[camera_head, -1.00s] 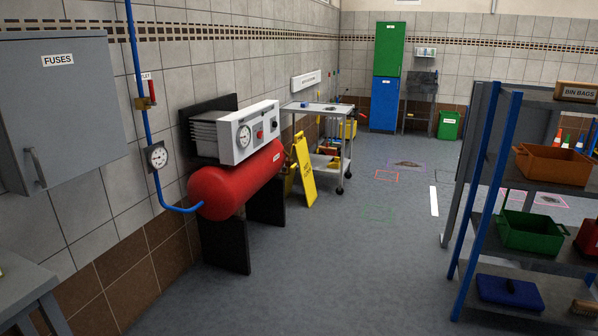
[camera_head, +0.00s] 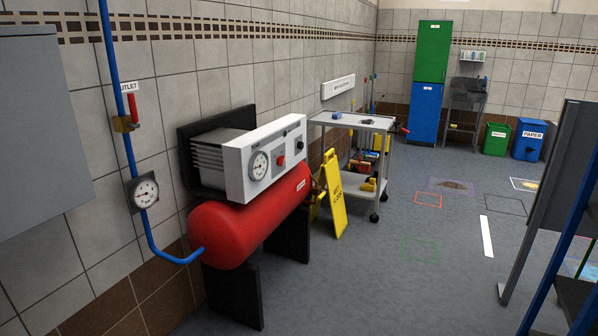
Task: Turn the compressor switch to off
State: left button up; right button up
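The compressor is a red tank (camera_head: 246,222) on black supports against the left wall. A white control box (camera_head: 266,158) sits on top of it, with a round gauge (camera_head: 259,165) on its front. Right of the gauge are a red knob (camera_head: 281,160) and a small dark switch or knob (camera_head: 299,145). They are too small to read their setting. A blue pipe (camera_head: 128,160) runs down the wall to the tank, with a red-handled outlet valve (camera_head: 132,108) and a pressure gauge (camera_head: 146,192) on it. Neither of my grippers is in view.
A yellow wet-floor sign (camera_head: 334,194) stands just right of the tank, beside a grey trolley (camera_head: 349,121). A grey cabinet (camera_head: 35,130) hangs at the left edge. A shelf rack (camera_head: 562,200) stands at the right. The floor between (camera_head: 370,275) is clear.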

aim_at(279, 162)
jog(key=i+u, duration=0.1)
jog(key=i, duration=0.35)
jog(key=i+l+u, duration=0.1)
jog(key=i, duration=0.3)
jog(key=i+l+u, duration=0.1)
jog(key=u, duration=0.45)
jog(key=i+l+u, duration=0.5)
jog(key=i+l, duration=0.35)
jog(key=i+l+u, duration=0.15)
jog(key=i+l, duration=0.15)
jog(key=l, duration=0.2)
jog(key=i+l, duration=0.35)
jog(key=l, duration=0.15)
